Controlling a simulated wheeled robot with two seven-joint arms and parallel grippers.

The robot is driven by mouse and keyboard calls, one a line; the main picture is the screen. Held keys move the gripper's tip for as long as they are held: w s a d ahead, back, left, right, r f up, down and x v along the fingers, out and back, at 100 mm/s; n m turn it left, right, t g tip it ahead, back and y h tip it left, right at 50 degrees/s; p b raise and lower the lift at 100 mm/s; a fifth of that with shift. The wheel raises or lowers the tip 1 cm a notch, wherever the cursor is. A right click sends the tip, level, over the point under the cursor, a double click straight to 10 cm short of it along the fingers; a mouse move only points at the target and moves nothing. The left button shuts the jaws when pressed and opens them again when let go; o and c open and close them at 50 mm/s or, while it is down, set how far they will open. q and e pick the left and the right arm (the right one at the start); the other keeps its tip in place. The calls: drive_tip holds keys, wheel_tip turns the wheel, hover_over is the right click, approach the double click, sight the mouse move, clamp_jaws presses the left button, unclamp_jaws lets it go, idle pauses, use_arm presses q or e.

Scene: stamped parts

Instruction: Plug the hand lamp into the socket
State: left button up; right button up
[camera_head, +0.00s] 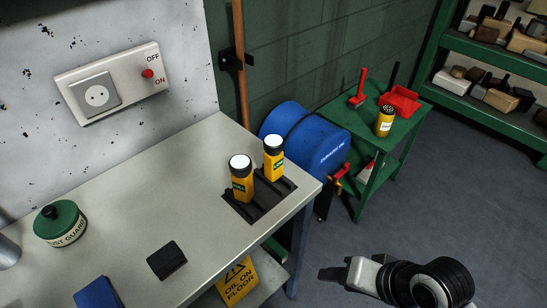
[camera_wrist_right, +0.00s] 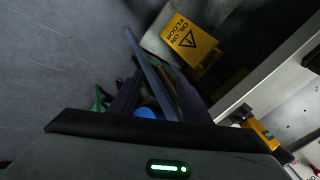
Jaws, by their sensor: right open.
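The socket (camera_head: 97,95) is a round outlet in a grey square on a white wall panel, beside a red ON/OFF knob (camera_head: 147,73). Two yellow lamp-like bodies with white tops, a left one (camera_head: 242,182) and a right one (camera_head: 273,160), stand upright in a dark holder (camera_head: 238,208) at the bench's right corner. Which is the hand lamp, I cannot tell; no cord or plug is clear. One yellow body also shows in the wrist view (camera_wrist_right: 262,133). My right gripper (camera_wrist_right: 157,90) is open, apart from the bench, with nothing visibly gripped. My left gripper is out of view.
On the bench (camera_head: 130,210) are a green tin (camera_head: 61,223), a black block (camera_head: 167,260) and a blue item (camera_head: 97,292). A blue drum (camera_head: 305,135) and green cart (camera_head: 365,130) stand beyond. A yellow floor sign (camera_head: 238,281) is below the bench edge.

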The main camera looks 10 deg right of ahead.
wheel_tip(320, 180, down, 14)
drive_tip(key=s+n+t, duration=0.2)
drive_tip(key=n+t, duration=0.1)
drive_tip(key=n, duration=0.4)
drive_tip(key=shift+s+a+t+h, duration=0.35)
drive_tip(key=shift+s+t+h, duration=0.05)
drive_tip(key=shift+f, duration=0.1)
